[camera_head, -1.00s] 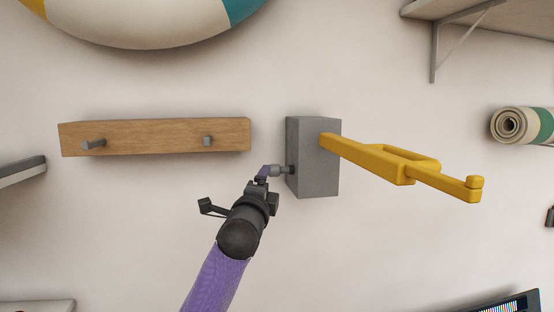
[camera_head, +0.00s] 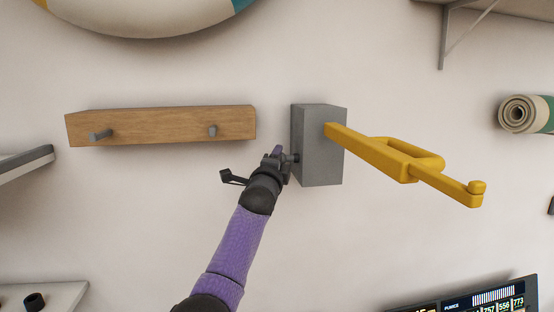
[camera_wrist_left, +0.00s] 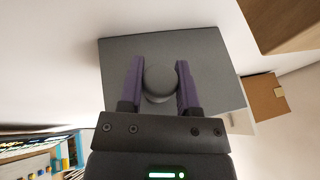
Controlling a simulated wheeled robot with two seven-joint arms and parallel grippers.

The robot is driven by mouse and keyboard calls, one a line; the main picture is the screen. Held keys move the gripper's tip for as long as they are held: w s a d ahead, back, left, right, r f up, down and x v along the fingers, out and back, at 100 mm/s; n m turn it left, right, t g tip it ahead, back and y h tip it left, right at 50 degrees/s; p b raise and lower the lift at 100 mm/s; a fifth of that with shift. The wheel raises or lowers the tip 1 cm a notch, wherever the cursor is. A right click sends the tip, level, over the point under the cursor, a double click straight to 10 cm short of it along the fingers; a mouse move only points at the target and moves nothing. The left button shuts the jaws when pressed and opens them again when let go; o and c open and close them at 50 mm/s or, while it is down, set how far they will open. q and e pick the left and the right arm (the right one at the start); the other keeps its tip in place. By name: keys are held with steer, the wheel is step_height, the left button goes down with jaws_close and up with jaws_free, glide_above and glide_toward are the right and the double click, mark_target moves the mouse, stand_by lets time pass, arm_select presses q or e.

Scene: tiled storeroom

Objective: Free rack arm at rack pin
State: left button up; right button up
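The rack arm (camera_head: 395,163) is a yellow bar with a loop, sticking out from a grey wall block (camera_head: 322,150) toward the lower right. The rack pin (camera_head: 294,158) is a small grey knob on the block's left side, mostly hidden by my gripper in the head view. In the left wrist view the round pin head (camera_wrist_left: 160,82) lies between my purple fingers. My left gripper (camera_head: 281,153) is at the block's left side, fingers apart on either side of the pin; firm contact is not clear. My right gripper is not in view.
A wooden rail (camera_head: 165,127) with two pegs is on the wall to the left. A shelf bracket (camera_head: 446,38) and a rolled mat (camera_head: 522,114) are at the right. A display (camera_head: 480,300) is at the lower right.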

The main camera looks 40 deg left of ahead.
arm_select(q)
jaws_close()
stand_by(1.0)
